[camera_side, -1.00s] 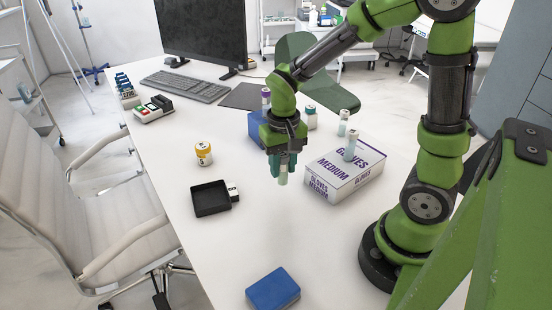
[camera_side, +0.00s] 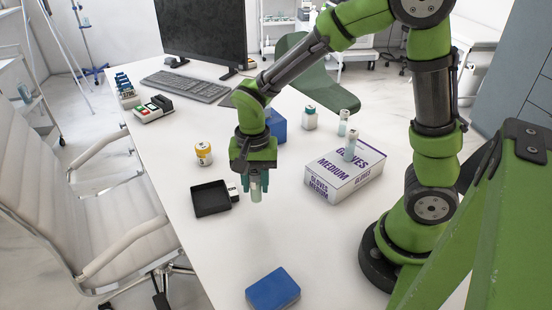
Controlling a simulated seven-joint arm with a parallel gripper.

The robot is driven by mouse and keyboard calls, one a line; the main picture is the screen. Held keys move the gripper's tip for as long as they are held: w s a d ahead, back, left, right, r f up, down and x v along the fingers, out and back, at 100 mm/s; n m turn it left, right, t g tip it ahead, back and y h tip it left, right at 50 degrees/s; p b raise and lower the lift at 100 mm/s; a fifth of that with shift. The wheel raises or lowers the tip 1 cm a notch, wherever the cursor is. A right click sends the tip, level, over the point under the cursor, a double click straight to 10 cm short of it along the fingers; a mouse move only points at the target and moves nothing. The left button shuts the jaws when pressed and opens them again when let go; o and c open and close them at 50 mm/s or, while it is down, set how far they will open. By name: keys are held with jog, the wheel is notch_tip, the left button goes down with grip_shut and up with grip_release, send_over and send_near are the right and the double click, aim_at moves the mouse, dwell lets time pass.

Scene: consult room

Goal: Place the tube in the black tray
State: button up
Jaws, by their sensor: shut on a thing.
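My gripper (camera_side: 255,178) is shut on a pale tube (camera_side: 256,193), which hangs upright below the fingers, above the white table. The upper part of the tube is hidden by the fingers. The black tray (camera_side: 199,210) is a small square open tray on the table, just left of my gripper, and it looks empty. The held tube is to the right of the tray, apart from its open area.
A yellow-labelled jar (camera_side: 203,153) stands behind the tray. A blue box (camera_side: 277,126) is behind my gripper, another blue block (camera_side: 272,289) in front. The table in front of the tray is clear.

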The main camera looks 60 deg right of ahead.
jog(key=w, duration=0.4)
jog(key=w+a, duration=0.1)
jog(key=w, duration=0.3)
jog(key=w+a+f, duration=0.1)
jog(key=w, duration=0.3)
jog(key=shift+a+f, duration=0.1)
jog(key=shift+f, duration=1.75)
jog(key=shift+f, duration=0.1)
jog(key=o, duration=1)
